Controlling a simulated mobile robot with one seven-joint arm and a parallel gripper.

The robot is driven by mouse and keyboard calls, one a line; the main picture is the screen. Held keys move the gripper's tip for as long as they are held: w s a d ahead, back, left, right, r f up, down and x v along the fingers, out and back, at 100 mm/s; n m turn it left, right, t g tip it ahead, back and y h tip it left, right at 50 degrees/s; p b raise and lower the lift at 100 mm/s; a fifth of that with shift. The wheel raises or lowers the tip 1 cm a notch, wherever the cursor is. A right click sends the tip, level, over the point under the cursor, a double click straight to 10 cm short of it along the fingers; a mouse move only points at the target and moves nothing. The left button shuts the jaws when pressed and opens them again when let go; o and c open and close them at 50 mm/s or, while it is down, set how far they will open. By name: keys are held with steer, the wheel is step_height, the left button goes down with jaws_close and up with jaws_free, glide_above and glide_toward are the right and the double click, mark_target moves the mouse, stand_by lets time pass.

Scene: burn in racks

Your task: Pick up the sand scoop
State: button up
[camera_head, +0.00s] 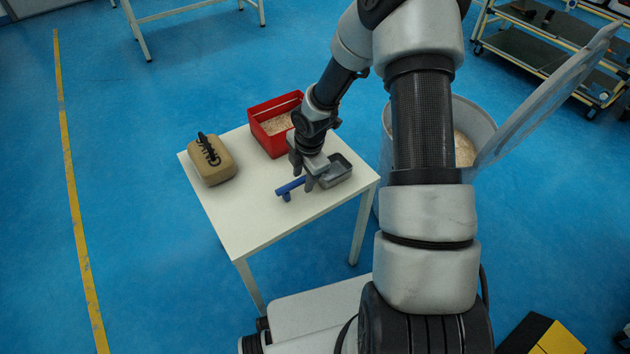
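The sand scoop lies on the white table (248,222). Its grey metal pan (336,172) is on the right and its blue handle (289,188) points left. My gripper (308,181) reaches down from above at the join of handle and pan. One finger shows in front of the handle and hides part of it. I cannot tell whether the fingers touch the handle or are closed on it. The scoop seems to rest on the tabletop.
A red bin (268,136) with pale granular material stands behind the scoop. A tan case-like object with a black handle (211,160) sits at the table's left. A grey drum with a raised lid (545,95) stands right of the table. The table's front left is clear.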

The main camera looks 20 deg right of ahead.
steer(key=shift+w+f, duration=0.1)
steer(key=shift+f, duration=0.8)
jaws_close()
steer(key=shift+r, duration=0.15)
